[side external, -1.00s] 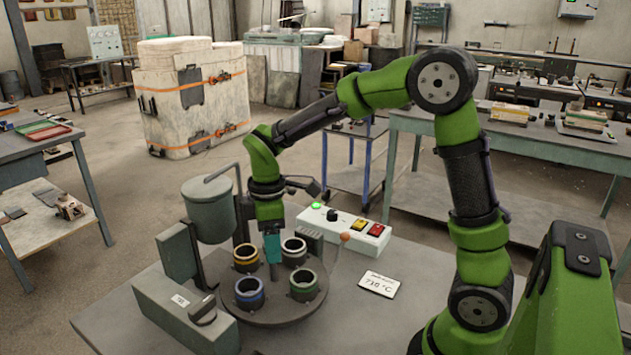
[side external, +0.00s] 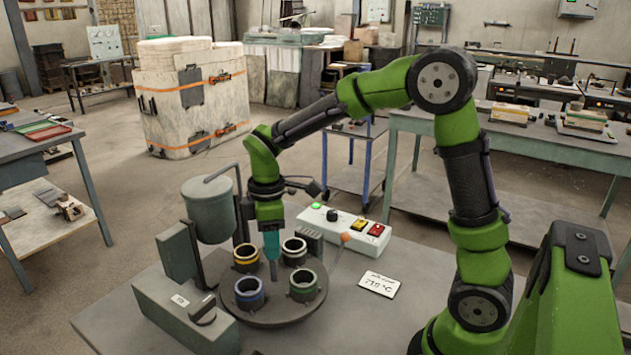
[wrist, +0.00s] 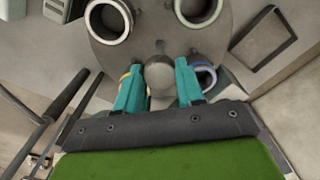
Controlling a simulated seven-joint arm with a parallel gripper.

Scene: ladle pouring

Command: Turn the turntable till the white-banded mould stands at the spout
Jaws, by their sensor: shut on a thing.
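The round grey turntable (side external: 276,318) carries several moulds. The yellow-banded mould (side external: 246,258) is back left, the blue-banded mould (side external: 249,292) front left and a greenish-banded mould (side external: 303,286) front right. The back-right mould (side external: 294,250) has a pale band and seems the white-banded one; it shows at upper left in the wrist view (wrist: 109,20). My gripper (side external: 271,262) points down over the turntable's middle. In the wrist view my teal fingers (wrist: 159,85) are shut on the round centre knob (wrist: 159,75). The spout cannot be made out clearly near the grey pot (side external: 209,210).
A grey block (side external: 180,308) stands close at the turntable's front left. A control box (side external: 345,232) with a lit green button is behind right, with an orange-knobbed lever (side external: 344,238) near it. A temperature card (side external: 379,284) lies on the clear right of the table.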

